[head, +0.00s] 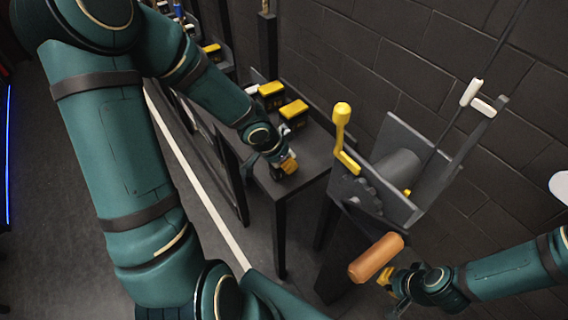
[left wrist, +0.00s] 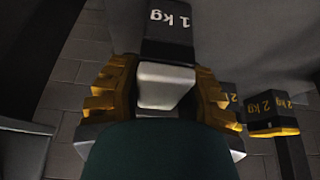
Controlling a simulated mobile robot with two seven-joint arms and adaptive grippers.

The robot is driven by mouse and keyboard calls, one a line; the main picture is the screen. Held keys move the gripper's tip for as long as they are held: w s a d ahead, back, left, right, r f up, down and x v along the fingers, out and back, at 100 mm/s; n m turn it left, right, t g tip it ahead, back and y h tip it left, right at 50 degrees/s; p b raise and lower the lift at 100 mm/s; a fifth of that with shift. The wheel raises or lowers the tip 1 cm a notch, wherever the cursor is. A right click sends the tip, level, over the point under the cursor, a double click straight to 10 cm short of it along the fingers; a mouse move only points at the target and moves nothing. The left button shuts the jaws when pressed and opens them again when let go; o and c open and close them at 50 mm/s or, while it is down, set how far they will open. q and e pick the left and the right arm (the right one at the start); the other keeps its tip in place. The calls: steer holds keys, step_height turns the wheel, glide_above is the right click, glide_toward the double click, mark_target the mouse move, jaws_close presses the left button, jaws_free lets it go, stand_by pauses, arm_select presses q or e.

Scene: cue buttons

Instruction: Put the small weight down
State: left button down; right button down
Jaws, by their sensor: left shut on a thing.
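The small weight, a dark block marked 1 kg (left wrist: 168,28) with a pale grey end (left wrist: 163,86), is between the yellow fingers of my left gripper (left wrist: 160,88) in the left wrist view. In the head view my left gripper (head: 285,167) is at the near part of a dark table (head: 318,158) and hides most of the weight. I cannot tell whether the weight touches the tabletop. My right gripper (head: 388,281) is at the lower right, beside a wooden handle (head: 376,258); its fingers are too small and partly hidden to read.
Two yellow-topped weights (head: 293,110) (head: 271,92) stand farther back on the table; 2 kg labels (left wrist: 268,104) show in the left wrist view. A grey winch (head: 400,180) with a yellow crank (head: 341,125) stands right of the table. Bare tabletop lies right of my left gripper.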

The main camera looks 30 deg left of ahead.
arm_select(q)
steer(key=shift+f, duration=0.15)
steer(key=c, duration=0.7)
jaws_free()
steer(key=p+v, duration=0.6)
steer(key=v, duration=0.1)
steer(key=shift+w, duration=0.1)
steer(key=shift+p+v, duration=2.25)
steer(key=shift+v, duration=0.35)
